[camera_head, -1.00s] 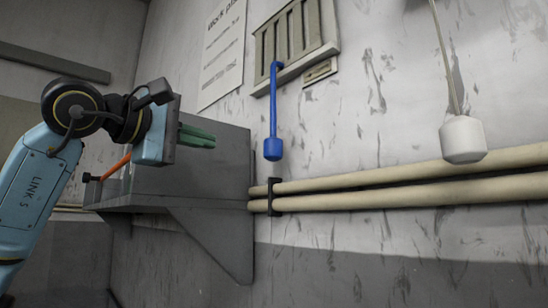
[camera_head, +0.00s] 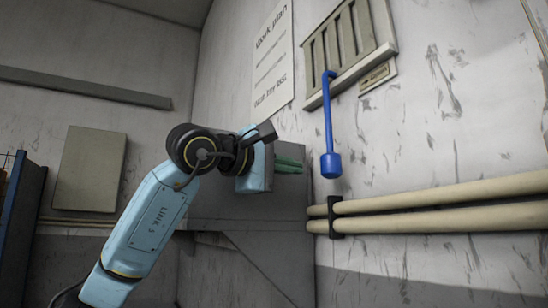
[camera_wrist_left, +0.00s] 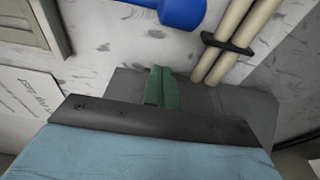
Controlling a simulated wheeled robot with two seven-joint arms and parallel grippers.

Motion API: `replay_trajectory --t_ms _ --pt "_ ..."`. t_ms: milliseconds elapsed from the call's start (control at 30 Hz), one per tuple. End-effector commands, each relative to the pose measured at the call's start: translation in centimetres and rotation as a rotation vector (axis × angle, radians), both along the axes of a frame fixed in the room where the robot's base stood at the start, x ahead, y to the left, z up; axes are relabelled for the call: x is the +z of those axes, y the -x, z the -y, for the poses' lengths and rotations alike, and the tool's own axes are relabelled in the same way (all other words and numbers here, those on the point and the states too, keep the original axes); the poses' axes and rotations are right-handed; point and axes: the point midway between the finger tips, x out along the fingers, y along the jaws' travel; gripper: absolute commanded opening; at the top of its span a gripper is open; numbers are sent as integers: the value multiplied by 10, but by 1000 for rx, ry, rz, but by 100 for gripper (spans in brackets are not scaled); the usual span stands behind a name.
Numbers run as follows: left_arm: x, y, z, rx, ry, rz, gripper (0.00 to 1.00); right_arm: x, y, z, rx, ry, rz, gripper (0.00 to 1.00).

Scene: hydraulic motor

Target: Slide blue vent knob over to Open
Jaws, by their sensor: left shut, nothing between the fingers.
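The blue vent knob (camera_head: 330,163) hangs at the lower end of a blue rod below the vent (camera_head: 343,42) on the wall. The rod's top sits at the left part of the vent's lower edge. My left gripper (camera_head: 290,165) has green fingers, is shut and empty, and is a little left of the knob, apart from it. In the left wrist view the knob (camera_wrist_left: 183,12) shows at the top edge, partly cut off, beyond the shut fingertips (camera_wrist_left: 161,74). My right gripper is not in view.
Two beige pipes (camera_head: 440,205) run along the wall below the knob, held by a black bracket (camera_head: 334,217). A small label plate (camera_head: 377,77) is under the vent. A work plan sheet (camera_head: 272,65) hangs left of it.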

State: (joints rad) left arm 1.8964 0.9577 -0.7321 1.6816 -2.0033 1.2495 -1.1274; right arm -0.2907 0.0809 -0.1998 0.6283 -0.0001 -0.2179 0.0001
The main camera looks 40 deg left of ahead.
Motion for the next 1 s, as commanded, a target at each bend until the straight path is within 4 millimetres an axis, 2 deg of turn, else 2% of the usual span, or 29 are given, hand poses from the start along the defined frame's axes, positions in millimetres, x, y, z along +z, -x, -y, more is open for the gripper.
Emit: replay_trajectory --t_ms 33,167,400,867,1000 --pt "2 -12 3 0 0 -4 0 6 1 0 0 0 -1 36" --pt "2 -37 8 -1 -1 -3 0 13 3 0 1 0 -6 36" --pt "0 -18 36 -1 -3 2 0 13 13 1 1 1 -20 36" --pt "0 -14 42 0 0 0 0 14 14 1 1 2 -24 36" --pt "0 -10 53 -4 -3 3 0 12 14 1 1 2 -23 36"
